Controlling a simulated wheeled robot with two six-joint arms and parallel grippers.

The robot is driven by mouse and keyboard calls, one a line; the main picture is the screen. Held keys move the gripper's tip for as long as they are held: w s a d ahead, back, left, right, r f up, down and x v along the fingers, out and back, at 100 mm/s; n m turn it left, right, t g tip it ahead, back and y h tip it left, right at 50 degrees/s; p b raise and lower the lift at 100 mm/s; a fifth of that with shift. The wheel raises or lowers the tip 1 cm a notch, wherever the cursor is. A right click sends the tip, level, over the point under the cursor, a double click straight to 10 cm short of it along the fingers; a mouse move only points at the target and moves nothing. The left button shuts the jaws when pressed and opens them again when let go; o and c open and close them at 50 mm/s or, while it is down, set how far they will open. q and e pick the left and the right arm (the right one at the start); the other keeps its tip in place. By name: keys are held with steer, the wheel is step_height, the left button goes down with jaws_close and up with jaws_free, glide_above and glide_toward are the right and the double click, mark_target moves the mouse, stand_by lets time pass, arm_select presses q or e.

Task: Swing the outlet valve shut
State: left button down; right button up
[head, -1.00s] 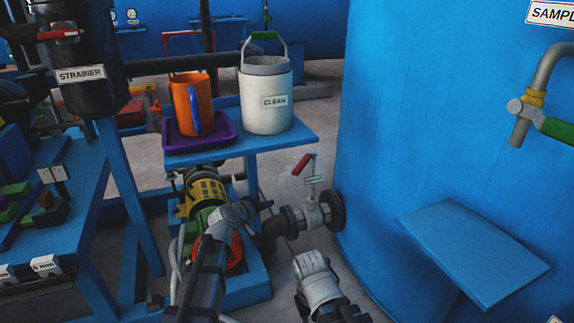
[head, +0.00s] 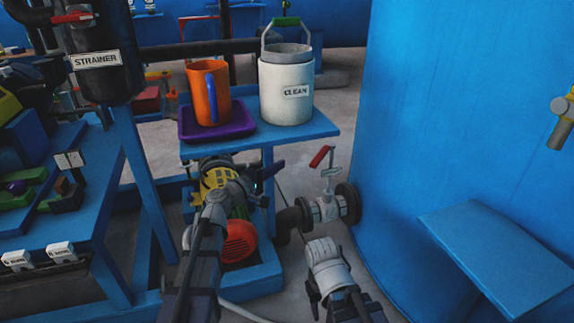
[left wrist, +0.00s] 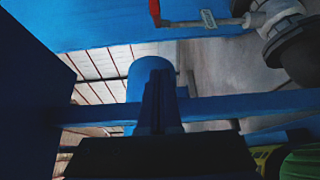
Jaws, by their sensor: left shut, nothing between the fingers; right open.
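The outlet valve (head: 327,208) is a grey body on the pipe between the pump stand and the big blue tank. Its red-gripped lever (head: 321,157) stands up and leans left, with a small white tag on the stem. The left wrist view also shows the red grip (left wrist: 154,12) and the valve body (left wrist: 268,20) at its top. My left gripper (head: 270,171) is dark, shut and empty, left of the lever and apart from it. Its fingers (left wrist: 160,105) show in the left wrist view. My right gripper (head: 313,291) is open, low in front of the valve and mostly hidden by its wrist.
A blue shelf (head: 325,126) holds a white CLEAN bucket (head: 286,95) and an orange jug (head: 207,96) on a purple tray (head: 190,135). The pump (head: 238,240) sits below. The blue tank (head: 450,130) and its ledge (head: 490,245) close off the right side.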

mark_target(324, 154)
arm_select(q)
steer(key=w+d, duration=0.5)
steer(key=d, duration=0.3)
steer(key=shift+d, duration=0.35)
steer(key=shift+d, duration=0.1)
